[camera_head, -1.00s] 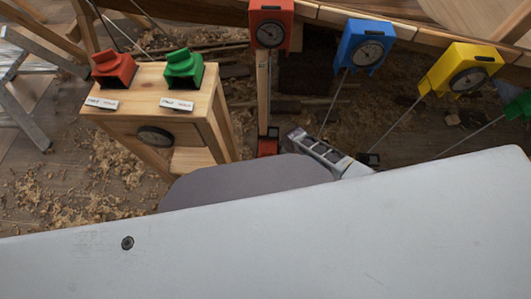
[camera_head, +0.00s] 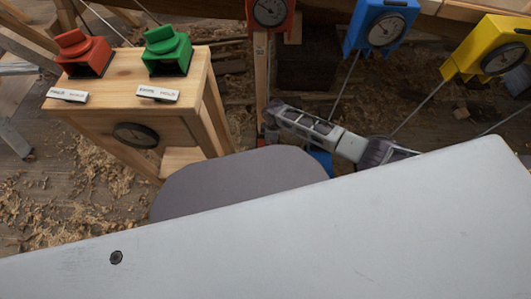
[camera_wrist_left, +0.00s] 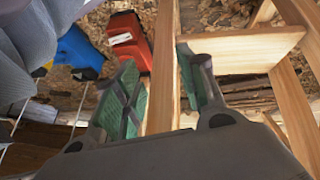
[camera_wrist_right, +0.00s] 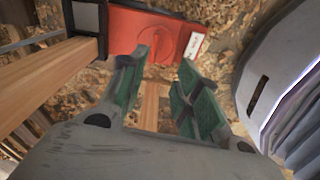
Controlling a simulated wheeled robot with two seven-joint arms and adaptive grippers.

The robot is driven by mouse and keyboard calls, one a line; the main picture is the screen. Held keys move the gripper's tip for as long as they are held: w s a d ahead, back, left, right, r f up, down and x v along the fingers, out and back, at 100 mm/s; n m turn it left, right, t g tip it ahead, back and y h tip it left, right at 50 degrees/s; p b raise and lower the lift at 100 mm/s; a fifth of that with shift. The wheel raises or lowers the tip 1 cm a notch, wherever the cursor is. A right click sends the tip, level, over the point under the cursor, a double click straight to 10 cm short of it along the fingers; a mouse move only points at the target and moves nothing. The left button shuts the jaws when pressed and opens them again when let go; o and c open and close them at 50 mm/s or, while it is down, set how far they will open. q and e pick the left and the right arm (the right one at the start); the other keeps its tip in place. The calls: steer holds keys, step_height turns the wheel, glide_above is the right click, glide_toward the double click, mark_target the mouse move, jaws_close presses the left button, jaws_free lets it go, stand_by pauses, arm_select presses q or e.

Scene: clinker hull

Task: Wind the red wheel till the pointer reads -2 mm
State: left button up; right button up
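The right wrist view shows a red block (camera_wrist_right: 135,38) with a round raised wheel shape on its face and a white label at its right end. My right gripper (camera_wrist_right: 163,65) is open and empty, fingertips apart, just short of this block. In the head view my right arm covers most of the red foot under the wooden post. The red dial box (camera_head: 268,12) is cut off by the top edge, its pointer too small to read. My left gripper (camera_wrist_left: 157,60) is open; a wooden bar shows between its fingers, contact unclear. Another view of a red block (camera_wrist_left: 130,40) is beyond it.
A wooden stand (camera_head: 125,110) at left bears red (camera_head: 82,50) and green (camera_head: 166,48) stepped pieces. Blue (camera_head: 380,22) and yellow (camera_head: 487,45) dial boxes stand at right. A pale grey panel (camera_head: 300,230) fills the foreground. Shavings litter the floor.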

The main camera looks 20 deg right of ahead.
arm_select(q)
steer(key=shift+w+r+b, duration=0.55)
steer(key=shift+r+b, duration=0.1)
steer(key=shift+b, duration=0.45)
arm_select(e)
steer(key=shift+w+a+f+n, duration=0.15)
steer(key=shift+w+a+n, duration=0.45)
steer(key=shift+w, duration=0.25)
arm_select(q)
steer(key=shift+f, duration=0.1)
arm_select(e)
steer(key=shift+f, duration=0.1)
steer(key=b, duration=0.5)
glide_above(268, 155)
steer(key=shift+w+f, duration=0.15)
steer(key=shift+f, duration=2.35)
steer(key=shift+w+f, duration=0.15)
steer(key=shift+f, duration=2.3)
steer(key=shift+f+b, duration=1.2)
steer(key=shift+f, duration=0.6)
arm_select(q)
step_height(268, 155, down, 8)
steer(key=d+t+h, duration=0.1)
steer(key=shift+w+d+h, duration=0.25)
steer(key=shift+w+h, duration=0.05)
